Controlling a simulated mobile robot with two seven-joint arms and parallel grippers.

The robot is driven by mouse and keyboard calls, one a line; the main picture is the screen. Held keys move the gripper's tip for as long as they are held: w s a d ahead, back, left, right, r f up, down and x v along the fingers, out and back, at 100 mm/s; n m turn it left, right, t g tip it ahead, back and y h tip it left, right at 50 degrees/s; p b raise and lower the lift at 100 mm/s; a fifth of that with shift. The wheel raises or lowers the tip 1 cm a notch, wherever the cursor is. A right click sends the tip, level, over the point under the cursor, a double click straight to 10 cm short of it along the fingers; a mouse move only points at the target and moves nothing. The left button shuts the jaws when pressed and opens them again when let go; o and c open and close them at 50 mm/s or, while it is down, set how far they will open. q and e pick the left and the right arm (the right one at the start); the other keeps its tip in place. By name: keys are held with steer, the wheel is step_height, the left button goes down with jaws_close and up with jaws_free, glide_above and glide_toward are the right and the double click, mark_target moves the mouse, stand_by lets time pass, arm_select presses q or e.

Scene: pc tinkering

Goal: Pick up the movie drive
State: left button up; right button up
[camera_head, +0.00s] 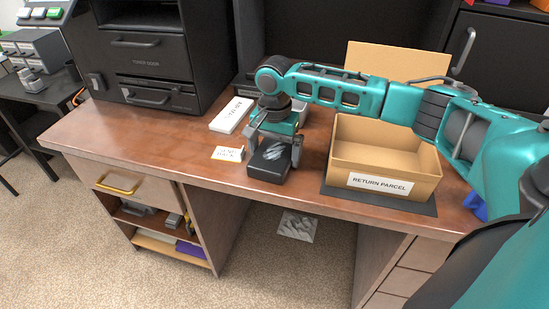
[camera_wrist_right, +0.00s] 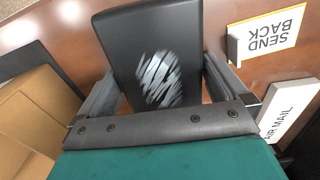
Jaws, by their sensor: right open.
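The movie drive, a black box with a white scribbled patch (camera_head: 269,163), lies on the desk near its front edge. It also shows in the right wrist view (camera_wrist_right: 150,45), with its near end between my fingers. My right gripper (camera_head: 273,141) is open, pointing down at the drive's far end. In the right wrist view my right gripper (camera_wrist_right: 163,85) has one finger on each side of the drive; I cannot tell whether they touch it. My left gripper is not in view.
The open RETURN PARCEL box (camera_head: 389,183) stands on a dark mat to the right. A SEND BACK card (camera_head: 228,153) is left of the drive, and a white AIR MAIL block (camera_head: 232,115) is behind it. A black TIMER DOOR cabinet (camera_head: 137,71) stands at back left. The desk's front left is clear.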

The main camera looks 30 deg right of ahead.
mark_target(274, 150)
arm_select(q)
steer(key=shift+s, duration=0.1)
